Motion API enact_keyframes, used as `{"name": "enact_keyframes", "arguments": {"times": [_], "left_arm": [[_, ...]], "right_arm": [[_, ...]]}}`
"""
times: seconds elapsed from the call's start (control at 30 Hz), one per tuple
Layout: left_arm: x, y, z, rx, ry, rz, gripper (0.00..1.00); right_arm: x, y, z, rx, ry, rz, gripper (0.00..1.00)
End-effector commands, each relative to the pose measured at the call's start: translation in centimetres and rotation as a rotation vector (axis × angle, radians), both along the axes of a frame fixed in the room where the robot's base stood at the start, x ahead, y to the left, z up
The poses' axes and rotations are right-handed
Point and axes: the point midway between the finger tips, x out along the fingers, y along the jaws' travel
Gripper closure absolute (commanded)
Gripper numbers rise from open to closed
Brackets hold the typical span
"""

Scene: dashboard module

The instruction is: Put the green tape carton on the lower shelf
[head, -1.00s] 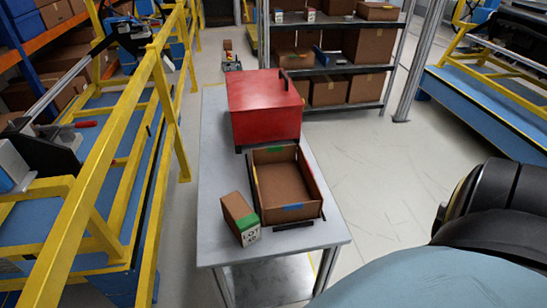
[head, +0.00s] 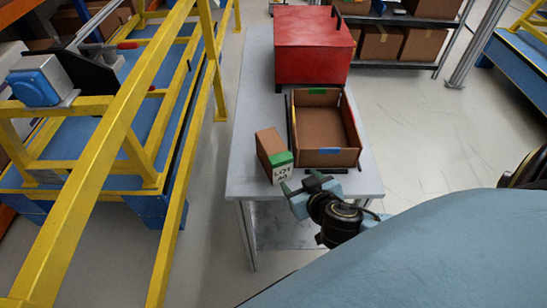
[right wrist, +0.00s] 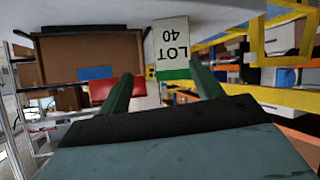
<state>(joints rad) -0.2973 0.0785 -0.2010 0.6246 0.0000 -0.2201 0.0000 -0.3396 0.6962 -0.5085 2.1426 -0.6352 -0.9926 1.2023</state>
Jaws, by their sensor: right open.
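The green tape carton (head: 268,148) is a small brown box with green tape and a white "LOT 40" label on its near end. It stands on the grey table, left of an open brown tray box. My right gripper (head: 298,192) is at the table's near edge, open and empty, just in front of the label end. In the right wrist view the carton's label (right wrist: 171,42) shows upside down beyond and between the two open fingers (right wrist: 163,88). A rack shelf (head: 395,67) with brown boxes stands behind the table on the right. My left gripper is out of view.
The open brown tray box (head: 330,157) sits right of the carton, with a red case (head: 312,50) behind it. A strip of grey table (head: 245,120) left of the boxes is bare. Yellow railings (head: 130,140) stand to the left. The floor right of the table is clear.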

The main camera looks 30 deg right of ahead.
Motion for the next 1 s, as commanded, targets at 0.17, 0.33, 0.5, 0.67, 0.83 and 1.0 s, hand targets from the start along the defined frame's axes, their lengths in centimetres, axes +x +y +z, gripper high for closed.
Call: {"name": "enact_keyframes", "arguments": {"times": [0.17, 0.33, 0.5, 0.67, 0.83, 1.0], "left_arm": [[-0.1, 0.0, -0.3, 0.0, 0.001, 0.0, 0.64], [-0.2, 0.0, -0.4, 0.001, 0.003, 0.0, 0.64], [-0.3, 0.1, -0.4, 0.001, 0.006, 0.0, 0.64], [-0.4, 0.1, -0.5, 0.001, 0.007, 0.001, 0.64], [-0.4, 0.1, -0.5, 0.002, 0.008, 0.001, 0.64], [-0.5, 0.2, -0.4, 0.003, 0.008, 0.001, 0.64]], "right_arm": [[0.3, 0.8, 3.6, 0.072, -0.128, 0.017, 0.35], [1.9, 0.8, 3.7, 0.09, -0.154, 0.018, 0.35], [4.7, 0.3, 2.5, 0.089, -0.153, 0.016, 0.35], [6.9, 0.0, 1.6, 0.09, -0.151, 0.016, 0.35], [7.8, -0.1, 1.1, 0.091, -0.147, 0.017, 0.35], [9.2, -0.2, 0.9, 0.09, -0.15, 0.016, 0.35]]}}
